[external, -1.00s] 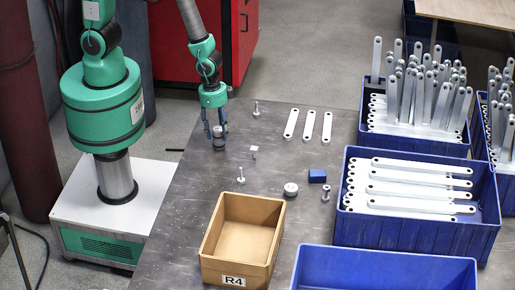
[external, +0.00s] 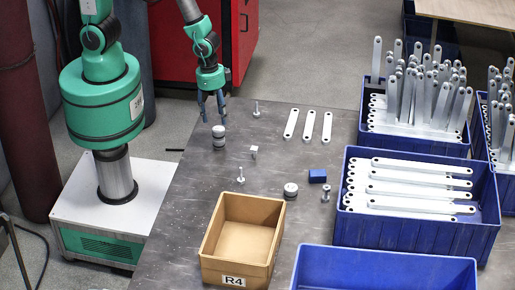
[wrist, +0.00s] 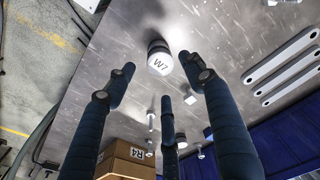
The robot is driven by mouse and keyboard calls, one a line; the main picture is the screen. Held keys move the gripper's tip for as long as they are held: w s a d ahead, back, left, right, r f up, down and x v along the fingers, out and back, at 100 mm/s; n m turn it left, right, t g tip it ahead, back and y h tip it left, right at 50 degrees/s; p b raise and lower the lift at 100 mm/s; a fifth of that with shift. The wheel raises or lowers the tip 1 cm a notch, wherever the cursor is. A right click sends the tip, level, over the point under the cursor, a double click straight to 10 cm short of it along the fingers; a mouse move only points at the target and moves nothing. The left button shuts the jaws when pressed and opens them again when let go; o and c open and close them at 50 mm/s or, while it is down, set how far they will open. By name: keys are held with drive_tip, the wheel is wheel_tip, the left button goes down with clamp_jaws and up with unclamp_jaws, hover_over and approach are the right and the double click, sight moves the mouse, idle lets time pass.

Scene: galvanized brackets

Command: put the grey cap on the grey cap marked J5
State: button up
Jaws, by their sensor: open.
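A short grey cylinder (external: 219,136) stands upright near the table's far left edge. Dark bands between lighter layers make it look like stacked caps, but I cannot tell how many. Another grey, light-topped cap (external: 291,190) stands farther forward, beside the blue block. No J5 mark is legible; any side marking is hidden or too small.
An open cardboard box marked R4 (external: 225,255) stands at the front. A blue block (external: 317,176), upright bolts (external: 240,175) and a small pale cube (external: 253,152) are on the table. Flat metal bars (external: 309,125) lie farther back. Blue crates (external: 415,233) line the right.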

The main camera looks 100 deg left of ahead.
drive_tip(key=shift+s+a+r+p, duration=0.15)
drive_tip(key=shift+r+p, duration=0.1)
drive_tip(key=shift+r, duration=1)
drive_tip(key=shift+s+d+r+p, duration=0.1)
drive_tip(key=shift+r+p, duration=0.15)
drive_tip(key=shift+r, duration=1)
wheel_tip(320, 180, up, 11)
drive_tip(key=t, duration=0.1)
hover_over(215, 128)
drive_tip(key=a, duration=0.2)
wheel_tip(215, 128, up, 11)
drive_tip(key=s+a+t, duration=0.1)
drive_tip(key=s+a, duration=0.1)
drive_tip(key=s, duration=0.1)
drive_tip(key=s+a+r+n+t, duration=0.1)
drive_tip(key=s+a+r, duration=0.3)
drive_tip(key=s+r, duration=0.9)
wheel_tip(215, 128, up, 2)
drive_tip(key=shift+s+r+t, duration=0.1)
drive_tip(key=shift+s+t, duration=0.15)
drive_tip(key=shift+t, duration=0.45)
